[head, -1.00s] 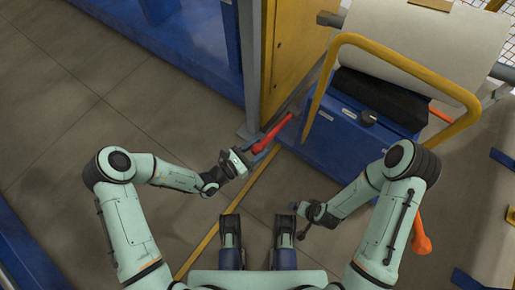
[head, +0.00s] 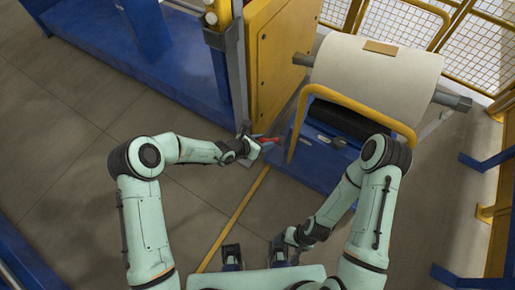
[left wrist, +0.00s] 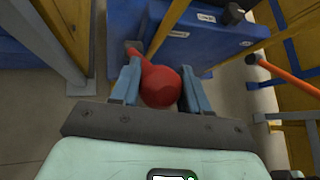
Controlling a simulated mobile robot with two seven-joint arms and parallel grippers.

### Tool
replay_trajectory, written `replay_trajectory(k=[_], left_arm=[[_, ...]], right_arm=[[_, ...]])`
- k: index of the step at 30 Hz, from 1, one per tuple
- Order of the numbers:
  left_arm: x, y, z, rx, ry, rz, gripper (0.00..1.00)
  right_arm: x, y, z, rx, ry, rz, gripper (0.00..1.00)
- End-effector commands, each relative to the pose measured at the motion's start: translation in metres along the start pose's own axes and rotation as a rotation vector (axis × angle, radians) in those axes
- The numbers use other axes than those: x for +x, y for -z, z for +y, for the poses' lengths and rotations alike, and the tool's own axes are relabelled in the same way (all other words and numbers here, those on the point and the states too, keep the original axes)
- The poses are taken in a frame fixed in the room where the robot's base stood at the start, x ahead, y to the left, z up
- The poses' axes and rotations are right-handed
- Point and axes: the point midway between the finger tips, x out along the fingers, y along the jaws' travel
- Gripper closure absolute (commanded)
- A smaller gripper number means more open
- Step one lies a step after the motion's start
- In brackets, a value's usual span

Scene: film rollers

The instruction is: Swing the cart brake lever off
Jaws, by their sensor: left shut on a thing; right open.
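The red brake lever (head: 269,139) sticks out from the lower left of the blue cart (head: 318,160). In the left wrist view its round red knob (left wrist: 162,86) sits between the two fingers. My left gripper (head: 252,147) is shut on the knob end, hiding part of the lever in the head view. My right gripper (head: 285,243) is open and low near my base, well apart from the cart.
A large white roll (head: 375,75) lies on the cart behind a yellow bar frame (head: 350,103). A yellow cabinet (head: 277,50) and grey post stand just beyond the lever. An orange lever (left wrist: 295,68) shows at right in the left wrist view. Floor at left is clear.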

Motion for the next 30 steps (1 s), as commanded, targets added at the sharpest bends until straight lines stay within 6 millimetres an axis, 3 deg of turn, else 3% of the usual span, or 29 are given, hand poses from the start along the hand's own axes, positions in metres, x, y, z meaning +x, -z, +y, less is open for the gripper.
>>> replay_trajectory(k=[1,9,26,27,28,30], left_arm=[[0.001,-0.012,0.000,-0.003,0.001,0.021,1.00],[0.012,-0.031,0.003,-0.005,0.002,0.016,1.00],[0.016,-0.041,0.003,-0.006,0.002,0.005,1.00],[0.016,-0.041,0.003,-0.006,0.002,0.004,0.46],[0.016,-0.041,0.003,-0.005,0.003,0.005,0.36],[0.015,-0.040,0.003,-0.005,0.003,0.007,0.31]], right_arm=[[-0.007,0.002,-0.003,-0.001,0.001,0.004,0.17],[-0.017,0.004,-0.007,-0.003,0.003,0.009,0.17],[-0.019,0.004,-0.008,-0.003,0.003,0.010,0.17],[-0.019,0.004,-0.008,-0.003,0.003,0.010,0.17],[-0.019,0.004,-0.008,-0.003,0.003,0.010,0.17],[-0.019,0.004,-0.008,-0.003,0.003,0.010,0.17]])
